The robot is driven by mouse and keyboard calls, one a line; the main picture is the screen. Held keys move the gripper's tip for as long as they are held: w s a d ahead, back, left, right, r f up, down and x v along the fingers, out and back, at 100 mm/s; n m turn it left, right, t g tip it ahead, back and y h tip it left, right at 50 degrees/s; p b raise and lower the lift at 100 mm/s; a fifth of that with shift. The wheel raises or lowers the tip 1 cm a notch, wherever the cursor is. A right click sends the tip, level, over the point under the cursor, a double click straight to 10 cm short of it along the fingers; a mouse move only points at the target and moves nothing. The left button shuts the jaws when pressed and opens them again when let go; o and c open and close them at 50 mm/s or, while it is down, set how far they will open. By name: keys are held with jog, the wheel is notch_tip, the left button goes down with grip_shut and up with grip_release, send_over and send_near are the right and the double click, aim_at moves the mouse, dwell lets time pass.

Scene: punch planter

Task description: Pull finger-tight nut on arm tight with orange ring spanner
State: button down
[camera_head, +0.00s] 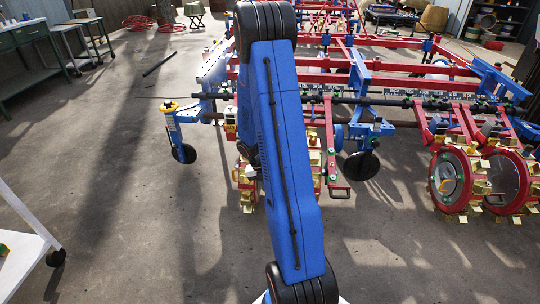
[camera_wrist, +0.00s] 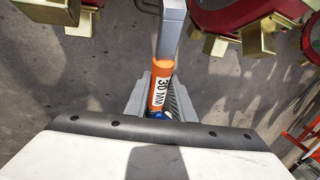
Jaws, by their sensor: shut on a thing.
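The orange spanner (camera_wrist: 161,72) shows in the wrist view with a "30 MM" label on its handle. The red and blue planter (camera_head: 370,82) stands ahead in the head view. My blue arm covers its middle, and my gripper and the spanner are hidden there. I cannot make out the nut or its arm in either view.
Red punch wheels (camera_head: 462,178) with brass-coloured cups stand at the right; similar cups (camera_wrist: 258,38) are near the spanner in the wrist view. A yellow-topped post (camera_head: 170,112) with a small black wheel is left. A white cart (camera_head: 28,255) stands lower left. Floor at left is mostly clear.

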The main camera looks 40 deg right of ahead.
jog(key=shift+r, duration=0.1)
notch_tip(320, 180, up, 8)
jog(key=s+a, duration=0.2)
jog(key=shift+a, duration=0.25)
dwell(1.0)
dwell(0.5)
